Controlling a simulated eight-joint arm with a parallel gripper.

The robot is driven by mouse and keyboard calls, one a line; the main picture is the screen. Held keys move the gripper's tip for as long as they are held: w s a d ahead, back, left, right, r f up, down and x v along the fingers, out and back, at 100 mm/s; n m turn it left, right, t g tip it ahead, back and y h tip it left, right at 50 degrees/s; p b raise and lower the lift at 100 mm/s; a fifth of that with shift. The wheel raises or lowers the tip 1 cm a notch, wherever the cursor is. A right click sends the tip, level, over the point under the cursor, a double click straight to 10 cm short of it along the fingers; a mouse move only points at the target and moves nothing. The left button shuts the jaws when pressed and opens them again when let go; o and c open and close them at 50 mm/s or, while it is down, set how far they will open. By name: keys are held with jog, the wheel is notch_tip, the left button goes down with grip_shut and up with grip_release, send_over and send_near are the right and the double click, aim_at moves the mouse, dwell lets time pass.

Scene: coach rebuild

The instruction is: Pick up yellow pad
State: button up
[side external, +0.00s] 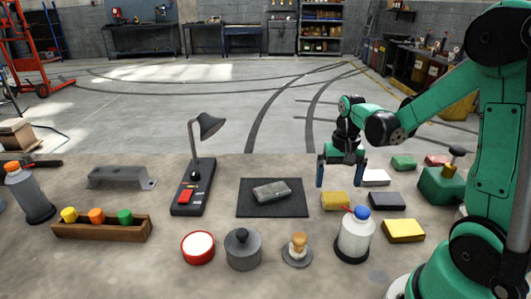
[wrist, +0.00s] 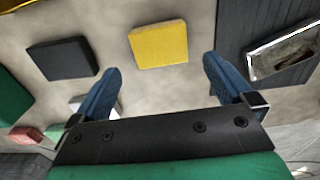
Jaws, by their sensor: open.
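A yellow pad (side external: 335,200) lies flat on the table beneath and slightly in front of my gripper (side external: 341,176). In the wrist view this yellow pad (wrist: 158,44) shows just beyond the gap between the two blue fingers of my gripper (wrist: 161,66). The jaws are open with nothing between them, and the fingers look raised above the table. A second yellow pad (side external: 404,230) lies further right and closer to the side camera. A yellow edge shows at the wrist view's top left corner (wrist: 18,4).
A black mat (side external: 271,211) bearing a grey block (side external: 271,191) lies to the left.

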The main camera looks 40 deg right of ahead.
aim_at(335, 195)
jog(key=shift+f, duration=2.35)
jog(key=c, duration=1.1)
